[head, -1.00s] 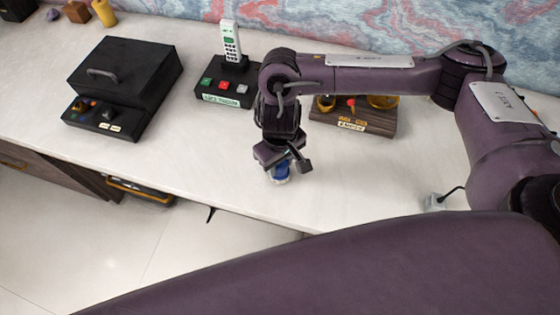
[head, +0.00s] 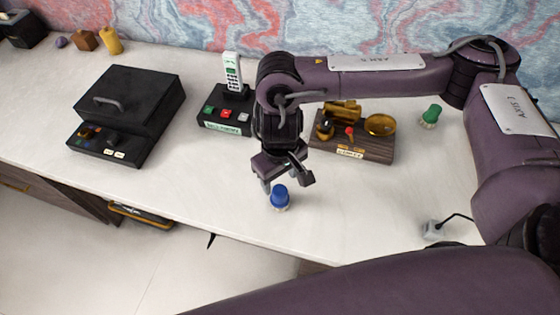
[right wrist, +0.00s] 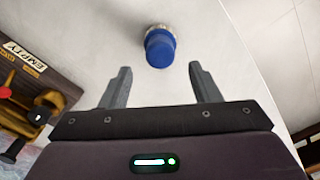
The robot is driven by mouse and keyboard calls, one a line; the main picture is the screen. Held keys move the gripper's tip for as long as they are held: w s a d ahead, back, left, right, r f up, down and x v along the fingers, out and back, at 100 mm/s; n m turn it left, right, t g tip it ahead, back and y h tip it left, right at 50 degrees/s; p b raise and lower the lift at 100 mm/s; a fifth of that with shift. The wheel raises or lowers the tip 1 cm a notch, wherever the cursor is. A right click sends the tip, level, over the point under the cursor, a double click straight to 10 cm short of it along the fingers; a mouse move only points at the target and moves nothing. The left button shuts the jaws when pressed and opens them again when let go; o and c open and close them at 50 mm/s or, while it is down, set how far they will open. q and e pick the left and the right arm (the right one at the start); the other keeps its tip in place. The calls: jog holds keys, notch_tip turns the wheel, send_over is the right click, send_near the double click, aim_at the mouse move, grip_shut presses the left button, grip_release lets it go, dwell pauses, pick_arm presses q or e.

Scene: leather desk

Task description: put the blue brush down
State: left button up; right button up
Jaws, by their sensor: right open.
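The blue brush (head: 279,196) stands on the white desk near its front edge, its blue handle up and pale bristles at the bottom. My right gripper (head: 288,184) is open and empty, just behind and above the brush. In the right wrist view the brush (right wrist: 160,48) lies beyond the tips of my open right gripper (right wrist: 163,78), apart from both fingers. My left gripper is not in view.
Behind are a black box (head: 128,108), a phone on its dock (head: 232,95) and a wooden stand (head: 352,143) with brass parts. A green brush (head: 431,115) stands at the right. A white plug block (head: 433,231) sits at the front right. The desk (head: 205,180) is clear left of the blue brush.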

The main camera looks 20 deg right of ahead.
aim_at(280, 190)
notch_tip(280, 190, up, 6)
jog(key=shift+f, duration=0.25)
jog(key=shift+r+p, duration=0.1)
jog(key=shift+p, duration=0.25)
